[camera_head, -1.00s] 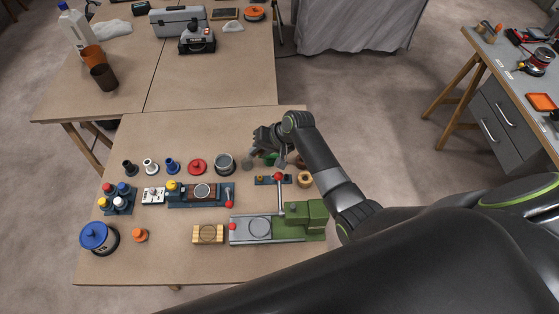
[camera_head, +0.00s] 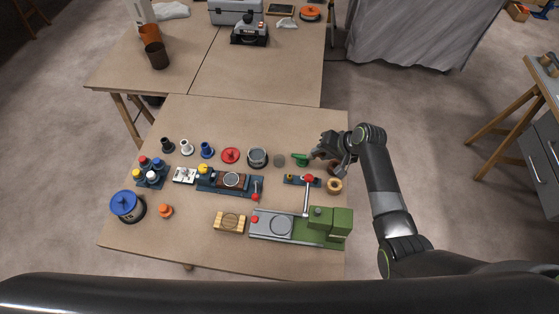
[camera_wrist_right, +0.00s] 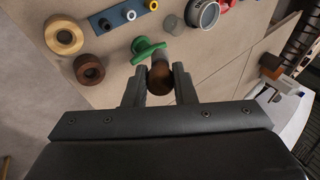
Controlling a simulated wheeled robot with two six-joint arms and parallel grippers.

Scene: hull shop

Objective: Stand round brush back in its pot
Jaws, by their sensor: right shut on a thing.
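My right gripper (camera_head: 322,155) is low over the right back part of the near table. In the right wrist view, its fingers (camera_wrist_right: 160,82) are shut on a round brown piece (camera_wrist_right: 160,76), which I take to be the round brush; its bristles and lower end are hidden. Just beyond the fingertips is a green part with a side handle (camera_wrist_right: 150,48), also seen in the head view (camera_head: 300,160). Next to it is a small grey round piece (camera_head: 279,160). I cannot tell surely which vessel is the brush's pot. My left gripper is not in view.
A dark brown ring (camera_wrist_right: 88,69) and a tan ring (camera_head: 334,186) lie near the gripper. A blue strip with pegs (camera_wrist_right: 125,14) and a green-and-grey press (camera_head: 330,222) stand in front. A grey tin (camera_head: 257,158) is further left.

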